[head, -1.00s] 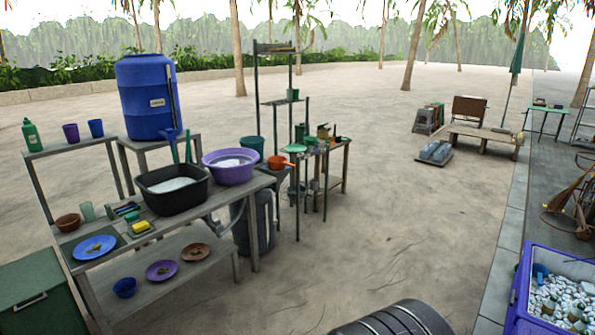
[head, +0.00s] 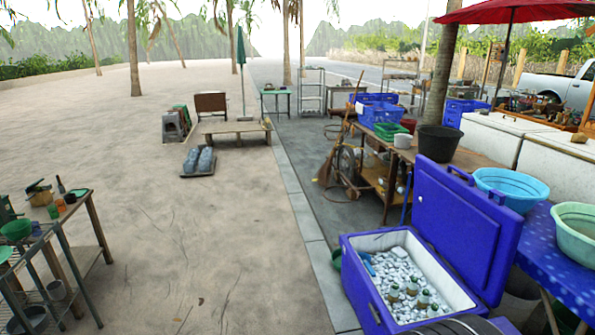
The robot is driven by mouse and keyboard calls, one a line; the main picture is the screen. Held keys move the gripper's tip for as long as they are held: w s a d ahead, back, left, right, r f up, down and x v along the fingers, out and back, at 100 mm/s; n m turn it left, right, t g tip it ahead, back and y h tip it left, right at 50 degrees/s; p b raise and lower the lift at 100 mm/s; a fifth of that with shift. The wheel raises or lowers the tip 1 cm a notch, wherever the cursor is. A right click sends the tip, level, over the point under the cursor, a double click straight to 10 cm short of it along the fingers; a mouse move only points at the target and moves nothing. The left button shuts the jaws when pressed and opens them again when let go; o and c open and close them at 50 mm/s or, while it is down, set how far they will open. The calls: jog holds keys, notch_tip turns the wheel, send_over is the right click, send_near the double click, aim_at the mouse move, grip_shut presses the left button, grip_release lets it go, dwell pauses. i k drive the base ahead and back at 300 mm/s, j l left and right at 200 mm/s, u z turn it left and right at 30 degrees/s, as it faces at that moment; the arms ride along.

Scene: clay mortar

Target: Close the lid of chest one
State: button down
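A blue ice chest (head: 362,285) stands at the lower right with its lid (head: 465,225) open. The lid is raised nearly upright along the chest's right side. The chest has a white inner lining and is filled with ice and several bottles (head: 412,288). I see no label naming it chest one. A blue scoop-like item (head: 368,265) lies at the ice's left edge. The bottom of the chest is cut off by the frame.
A light blue basin (head: 511,188) and a pale green basin (head: 577,230) stand right of the lid. White chests (head: 555,165) are behind them. A broom (head: 335,150) leans beyond the ice chest. A work table (head: 85,235) is at left; sandy ground (head: 210,260) between is clear.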

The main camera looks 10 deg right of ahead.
aim_at(478, 236)
jog(key=i+z, duration=0.2)
jog(key=i, duration=0.25)
jog(key=i+z, duration=0.2)
jog(key=i, duration=0.25)
jog(key=i+j+z, duration=0.15)
jog(key=i, duration=0.3)
jog(key=i+j+z, duration=0.2)
jog(key=i, duration=0.25)
jog(key=i+l+z, duration=0.15)
jog(key=z, duration=0.35)
jog(key=i+z, duration=0.3)
jog(key=z, duration=0.2)
jog(key=i+z, duration=0.25)
jog(key=z, duration=0.25)
jog(key=i+j+z, duration=0.1)
jog(key=z, duration=0.4)
jog(key=i, duration=0.1)
